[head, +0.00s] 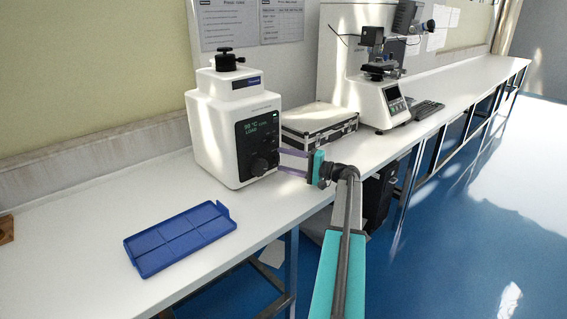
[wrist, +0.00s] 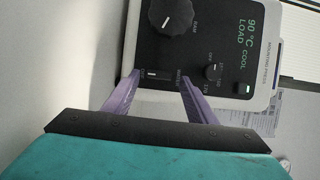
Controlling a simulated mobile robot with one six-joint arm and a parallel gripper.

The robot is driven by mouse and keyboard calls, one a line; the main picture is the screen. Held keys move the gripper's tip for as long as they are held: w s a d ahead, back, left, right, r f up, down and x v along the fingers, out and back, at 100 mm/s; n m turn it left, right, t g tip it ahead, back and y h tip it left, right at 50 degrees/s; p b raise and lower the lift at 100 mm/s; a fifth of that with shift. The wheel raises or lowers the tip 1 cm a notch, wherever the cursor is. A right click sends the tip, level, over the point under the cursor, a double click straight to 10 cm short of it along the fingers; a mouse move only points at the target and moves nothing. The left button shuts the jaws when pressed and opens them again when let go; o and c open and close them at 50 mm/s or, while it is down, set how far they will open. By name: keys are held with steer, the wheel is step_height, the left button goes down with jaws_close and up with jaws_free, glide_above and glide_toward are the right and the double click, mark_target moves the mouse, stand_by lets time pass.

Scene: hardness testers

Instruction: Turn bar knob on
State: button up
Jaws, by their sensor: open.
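A white mounting press (head: 216,120) stands on the bench, with a black control panel (wrist: 200,45) on its front. In the wrist view the panel appears rotated. A small dark control with a white line (wrist: 152,74) lies between my fingertips; I cannot tell surely whether it is the bar knob. A small round knob (wrist: 211,72) sits to its right, and a large round black knob (wrist: 172,15) above it. My gripper (head: 280,161) is open and empty, its purple fingers pointing at the panel. In the wrist view the fingertips (wrist: 160,73) straddle the small dark control; contact is unclear.
A blue divided tray (head: 180,238) lies on the bench in front of the press. A black-edged case (head: 320,130) stands right of the press.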

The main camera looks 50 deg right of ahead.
steer(key=shift+s, duration=0.1)
steer(key=v, duration=1.2)
steer(key=shift+s+d, duration=0.2)
steer(key=shift+s, duration=0.1)
steer(key=shift+s+d, duration=0.15)
steer(key=shift+s, duration=0.35)
